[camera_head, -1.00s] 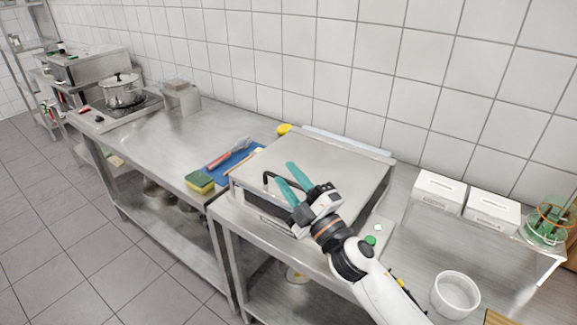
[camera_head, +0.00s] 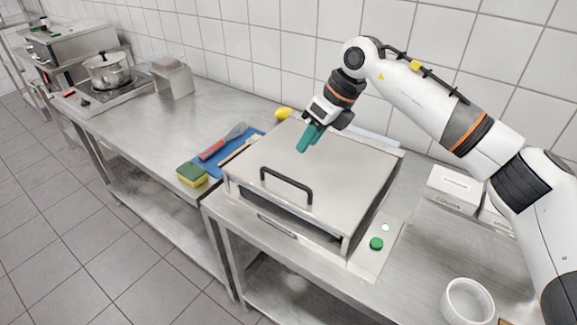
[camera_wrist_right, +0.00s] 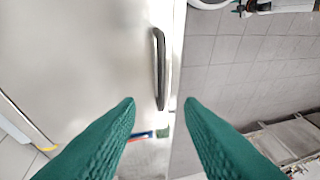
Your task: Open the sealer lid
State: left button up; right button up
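The sealer is a low steel box on the right-hand bench, with a broad flat lid (camera_head: 335,175). The lid lies nearly flat, and a dark gap shows under its front edge. A black bar handle (camera_head: 287,187) stands on the front part of the lid; it also shows in the right wrist view (camera_wrist_right: 160,68). My right gripper (camera_head: 307,141), with teal fingers, is above the lid, behind the handle and apart from it. In the right wrist view the fingers (camera_wrist_right: 159,101) are spread and empty, with the handle ahead between them. My left gripper is not in view.
A green button (camera_head: 376,243) is at the sealer's right front. A white bowl (camera_head: 467,302) and white boxes (camera_head: 456,188) stand to the right. Left are a sponge (camera_head: 191,174), a blue mat (camera_head: 210,166) with utensils, and a pot (camera_head: 108,70). A tiled wall is close behind.

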jog(key=p, duration=0.2)
send_over(291, 190)
notch_tip(291, 190, down, 8)
jog(key=shift+f, duration=0.25)
jog(key=shift+p+x, duration=0.3)
jog(key=shift+x, duration=0.5)
jog(key=shift+c, duration=0.5)
grip_shut()
